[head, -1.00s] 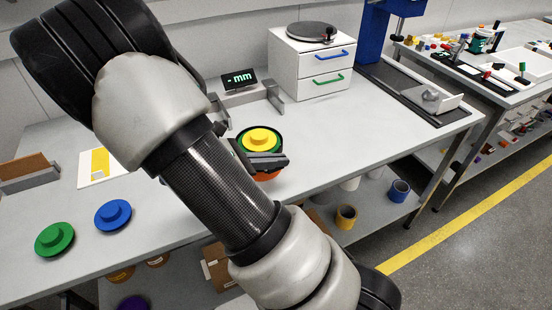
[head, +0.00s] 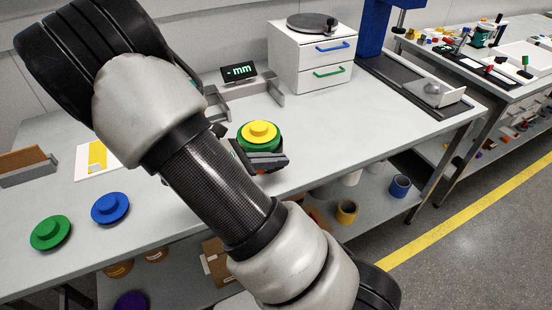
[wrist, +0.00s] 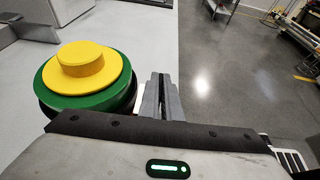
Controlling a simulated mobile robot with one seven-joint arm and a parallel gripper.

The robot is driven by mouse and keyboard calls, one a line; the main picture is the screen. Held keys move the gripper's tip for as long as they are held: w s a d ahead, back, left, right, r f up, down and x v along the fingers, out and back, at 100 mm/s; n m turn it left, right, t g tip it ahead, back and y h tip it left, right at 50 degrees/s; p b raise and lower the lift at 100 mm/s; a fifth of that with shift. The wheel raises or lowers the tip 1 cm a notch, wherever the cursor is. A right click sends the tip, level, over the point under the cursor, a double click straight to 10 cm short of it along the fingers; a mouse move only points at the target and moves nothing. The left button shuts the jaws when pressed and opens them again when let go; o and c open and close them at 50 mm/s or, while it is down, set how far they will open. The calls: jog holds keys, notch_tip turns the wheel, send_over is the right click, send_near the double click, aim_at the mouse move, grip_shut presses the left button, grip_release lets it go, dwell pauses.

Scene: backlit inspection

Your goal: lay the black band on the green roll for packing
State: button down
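The green roll (head: 258,144) stands upright on the bench, with a yellow knobbed disc (head: 259,132) on its top. The green roll (wrist: 88,100) is at the left of the wrist view. The black band (wrist: 42,112) shows as a dark rim around the roll, below its green upper edge. Most of the band is hidden by the roll and my wrist. My gripper (head: 266,161) is at the roll's near side. In the wrist view its fingers (wrist: 161,97) are close together beside the roll, apparently on the band; the grip itself is unclear.
Blue (head: 110,208) and green (head: 50,233) knobbed discs lie at the left of the bench. The bench's front edge is close to my gripper.

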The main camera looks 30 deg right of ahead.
jog(key=c, duration=1.9)
grip_release()
jog(key=p+v, duration=0.1)
jog(key=v, duration=1.6)
jog(key=shift+a+p, duration=0.25)
jog(key=shift+p, duration=0.15)
jog(key=shift+s+r, duration=0.1)
jog(key=shift+r, duration=0.05)
